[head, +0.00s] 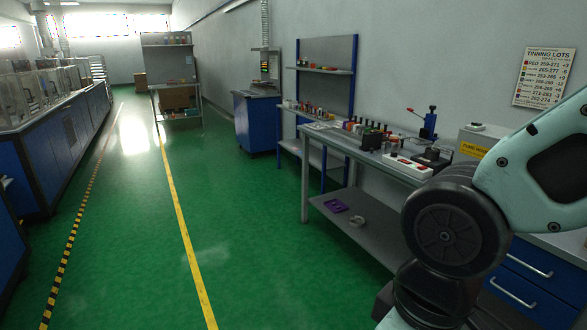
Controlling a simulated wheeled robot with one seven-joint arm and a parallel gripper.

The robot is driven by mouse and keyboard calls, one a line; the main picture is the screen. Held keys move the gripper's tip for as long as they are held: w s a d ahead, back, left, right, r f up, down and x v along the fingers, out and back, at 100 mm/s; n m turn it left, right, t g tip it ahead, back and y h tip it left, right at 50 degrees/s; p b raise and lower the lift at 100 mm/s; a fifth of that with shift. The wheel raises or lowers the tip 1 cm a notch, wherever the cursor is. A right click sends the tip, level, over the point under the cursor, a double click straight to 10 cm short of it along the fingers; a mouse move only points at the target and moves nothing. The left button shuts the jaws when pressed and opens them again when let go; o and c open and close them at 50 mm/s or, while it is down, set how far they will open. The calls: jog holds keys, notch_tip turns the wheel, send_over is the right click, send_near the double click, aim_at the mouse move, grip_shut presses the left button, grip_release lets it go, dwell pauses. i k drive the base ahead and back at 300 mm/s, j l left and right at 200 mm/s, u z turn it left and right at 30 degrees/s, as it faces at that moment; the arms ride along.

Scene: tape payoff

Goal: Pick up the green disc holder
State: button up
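I cannot make out a green disc holder for sure. Several small coloured items (370,128), some red, black and yellow, stand crowded on the grey workbench (325,141) at centre right, and they are too small to tell apart. My gripper is not in view. Only links of my arm show at the right, and they hide the near right part of the bench area.
A white box with red buttons (407,166) and a blue lever tool (430,122) stand on the bench. A purple tray (336,206) and a grey ring (358,221) lie on its lower shelf. Blue drawers (535,272) stand at right. The green floor (255,250) is clear.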

aim_at(372, 128)
jog(key=i, duration=2.3)
jog(key=i+j+z, duration=0.1)
jog(key=i, duration=1.05)
jog(key=i+j, duration=0.1)
jog(key=i, duration=1.05)
